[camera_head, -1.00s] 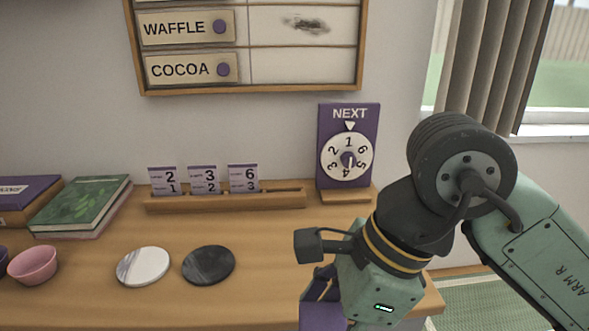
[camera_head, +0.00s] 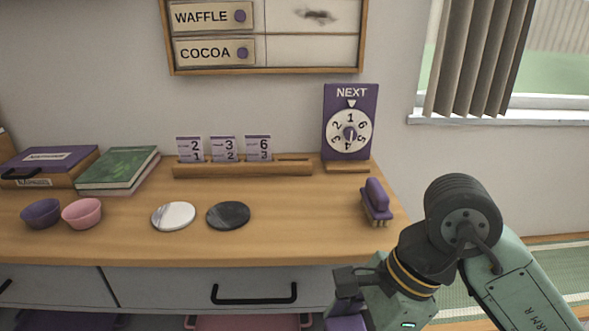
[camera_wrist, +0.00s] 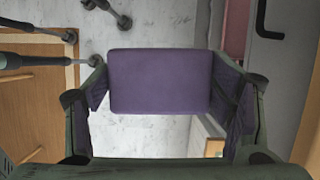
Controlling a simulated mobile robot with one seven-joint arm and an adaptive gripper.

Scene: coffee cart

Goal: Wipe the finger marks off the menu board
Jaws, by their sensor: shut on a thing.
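The menu board (camera_head: 310,52) hangs on the wall at the top of the head view, cut off by the picture edge. A dark grey smudge (camera_head: 317,15) marks its white panel in the WAFFLE row. My gripper (camera_wrist: 165,88) is shut on a purple block, which looks like a wiping pad (camera_wrist: 160,80), held between both fingers in the wrist view. In the head view the purple block (camera_head: 347,323) shows only partly at the bottom edge, in front of the counter, well below and apart from the board.
The wooden counter (camera_head: 300,225) holds a purple brush (camera_head: 376,200), a NEXT dial (camera_head: 350,125), a card rack (camera_head: 240,170), two coasters (camera_head: 173,216), bowls (camera_head: 82,212) and books (camera_head: 118,170). A window with a curtain (camera_head: 470,55) is at right.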

